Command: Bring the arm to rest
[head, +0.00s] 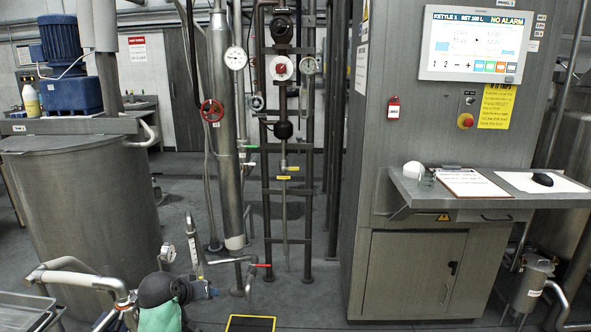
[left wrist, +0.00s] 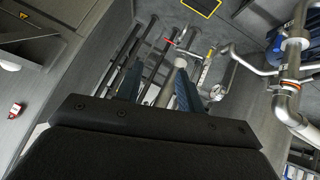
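In the left wrist view, my left gripper (left wrist: 155,76) shows its dark body across the bottom and two blue-grey fingers pointing up the picture. The fingers stand apart, and only the floor and pipes show behind the gap. I see nothing held between them. My right gripper shows in neither view.
The control cabinet (head: 412,272) with its shelf (head: 410,192) stands right of centre. A large kettle (head: 90,205) stands at left. A pipe rack (head: 266,190) is at centre. White pipes (head: 80,279) run low at left. A yellow-edged floor patch (head: 250,324) lies front centre.

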